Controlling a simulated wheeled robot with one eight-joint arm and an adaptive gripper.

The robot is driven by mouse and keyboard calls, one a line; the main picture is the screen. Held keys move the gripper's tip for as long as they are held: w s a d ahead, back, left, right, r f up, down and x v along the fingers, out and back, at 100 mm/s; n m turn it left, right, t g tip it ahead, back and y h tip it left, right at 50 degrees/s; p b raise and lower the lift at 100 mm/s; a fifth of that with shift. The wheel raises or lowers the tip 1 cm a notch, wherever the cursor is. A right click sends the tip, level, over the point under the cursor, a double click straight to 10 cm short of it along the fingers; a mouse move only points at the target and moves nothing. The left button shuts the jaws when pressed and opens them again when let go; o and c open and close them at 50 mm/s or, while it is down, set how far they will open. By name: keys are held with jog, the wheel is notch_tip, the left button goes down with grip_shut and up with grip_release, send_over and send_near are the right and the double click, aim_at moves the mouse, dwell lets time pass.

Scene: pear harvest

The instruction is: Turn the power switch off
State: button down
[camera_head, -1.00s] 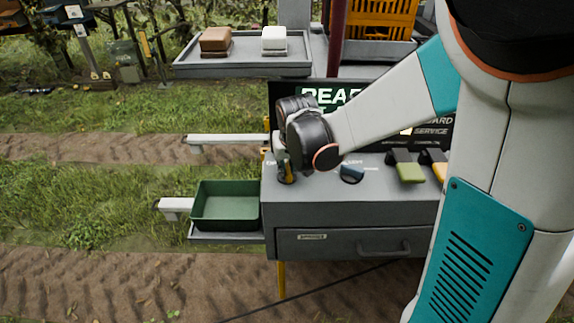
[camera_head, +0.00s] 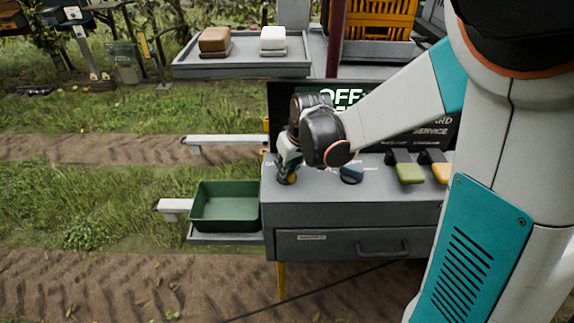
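A grey control console (camera_head: 330,205) stands at the center with a dark sign board (camera_head: 362,97) behind it. The board's lit text now reads "OFF", partly covered by my arm. My gripper (camera_head: 286,178) points down at the top's left end, over the spot of a small switch with a printed label. The switch is mostly hidden by the gripper, so its position and any contact cannot be made out. Whether the fingers are open or shut is too small to tell. A dark blue knob (camera_head: 351,174) sits just to the right.
A green-handled lever (camera_head: 410,173) and a yellow-handled lever (camera_head: 440,171) are on the console's right. A green bin (camera_head: 226,207) stands at its left. Behind is a grey shelf (camera_head: 240,69) with brown and white blocks, and an orange crate (camera_head: 380,18). Grass lies open at left.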

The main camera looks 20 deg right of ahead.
jog(key=c, duration=1.5)
grip_release()
jog(key=v, duration=1.2)
jog(key=shift+s, duration=0.1)
jog(key=s+f+m+t+b, duration=0.1)
jog(key=s, duration=0.5)
jog(key=s+a+f+t+b, duration=0.1)
jog(key=s, duration=0.5)
jog(key=s+f+m+h+b, duration=0.1)
jog(key=s, duration=0.4)
jog(key=shift+s+a+m+t, duration=0.15)
jog(key=shift+s+m+t, duration=0.15)
jog(key=shift+s+t, duration=0.1)
